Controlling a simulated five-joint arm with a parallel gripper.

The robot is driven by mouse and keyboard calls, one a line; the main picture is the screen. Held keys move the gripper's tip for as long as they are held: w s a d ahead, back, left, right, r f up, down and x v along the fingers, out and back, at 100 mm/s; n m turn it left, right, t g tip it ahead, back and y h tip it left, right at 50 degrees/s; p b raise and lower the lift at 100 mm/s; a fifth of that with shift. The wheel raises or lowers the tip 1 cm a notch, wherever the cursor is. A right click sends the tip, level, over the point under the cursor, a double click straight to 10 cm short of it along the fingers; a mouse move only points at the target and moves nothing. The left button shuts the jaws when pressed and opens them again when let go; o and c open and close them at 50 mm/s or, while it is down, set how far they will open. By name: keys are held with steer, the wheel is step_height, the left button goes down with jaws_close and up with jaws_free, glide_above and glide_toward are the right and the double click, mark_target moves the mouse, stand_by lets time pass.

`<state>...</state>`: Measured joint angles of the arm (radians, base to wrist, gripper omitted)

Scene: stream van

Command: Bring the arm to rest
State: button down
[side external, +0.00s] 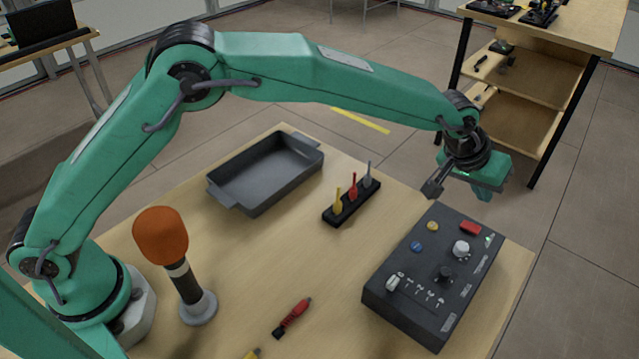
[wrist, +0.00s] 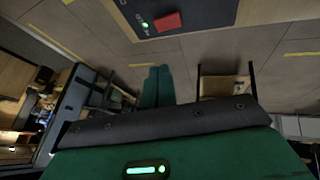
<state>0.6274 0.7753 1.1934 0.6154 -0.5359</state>
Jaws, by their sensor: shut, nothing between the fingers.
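My arm reaches out across the wooden table (side external: 355,262) in the side external view. My gripper (side external: 486,194) hangs in the air at the far right, above and beyond the back edge of the dark control box (side external: 400,312). It is shut and empty. In the wrist view my gripper's green fingers (wrist: 157,88) lie together, and a corner of the control box (wrist: 185,14) with its red button shows at the top. The fingers look clear of the box.
A grey tray (side external: 228,188) and a black rack (side external: 350,206) with several coloured tools stand at the back. An orange-topped microphone (side external: 160,237) stands near my base. A red connector (side external: 293,315) lies on the front of the table. A wooden shelf unit (side external: 555,45) stands behind.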

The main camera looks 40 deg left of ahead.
steer(key=s+a+r+y, duration=0.1)
steer(key=s+a+r, duration=0.2)
steer(key=a+r, duration=0.35)
steer(key=s+a+r, duration=0.3)
steer(key=s+a, duration=0.1)
steer(key=a, duration=0.6)
steer(key=s+a+r+y, duration=0.1)
steer(key=s+a+r, duration=0.2)
steer(key=a+r, duration=0.35)
steer(key=s+a+f+y, duration=0.1)
steer(key=s+a+f, duration=0.1)
steer(key=s+a, duration=0.6)
steer(key=s+a+f+n, duration=0.1)
steer(key=s+a+f, duration=0.1)
steer(key=s+a, duration=0.7)
steer(key=s, duration=0.6)
steer(key=shift+s+a+f+y, duration=0.2)
steer(key=shift+a+f+y, duration=0.05)
steer(key=shift+f+y, duration=0.15)
